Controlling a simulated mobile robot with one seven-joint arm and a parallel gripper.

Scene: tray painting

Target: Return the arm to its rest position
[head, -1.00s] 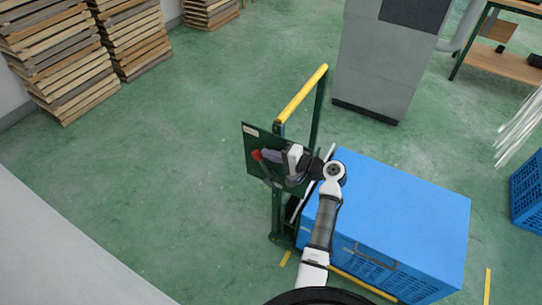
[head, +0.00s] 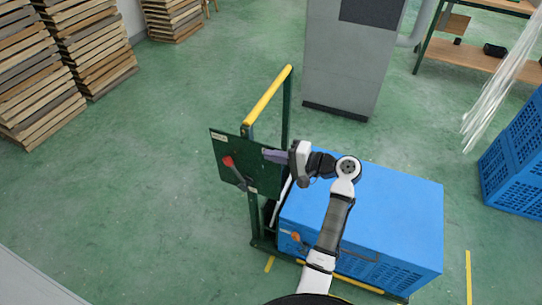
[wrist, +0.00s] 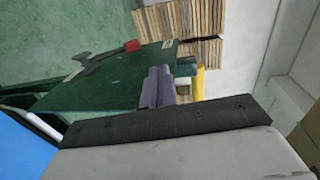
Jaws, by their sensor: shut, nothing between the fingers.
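My gripper (head: 270,155) is shut and empty. In the head view it points left, just in front of a dark green panel (head: 235,180) on a cart's upright frame. I cannot tell from this view whether it touches the panel. In the wrist view the closed purple-grey fingers of my gripper (wrist: 157,88) show near the middle. A lever with a red knob (head: 229,161) is on the panel; the red knob also shows in the wrist view (wrist: 131,46).
A blue crate (head: 400,200) sits on the cart below my arm. The cart has a yellow handle bar (head: 268,95). A grey cabinet (head: 345,70) stands behind. Wooden stacks (head: 70,50) stand at the back left. The green floor (head: 130,190) at left is clear.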

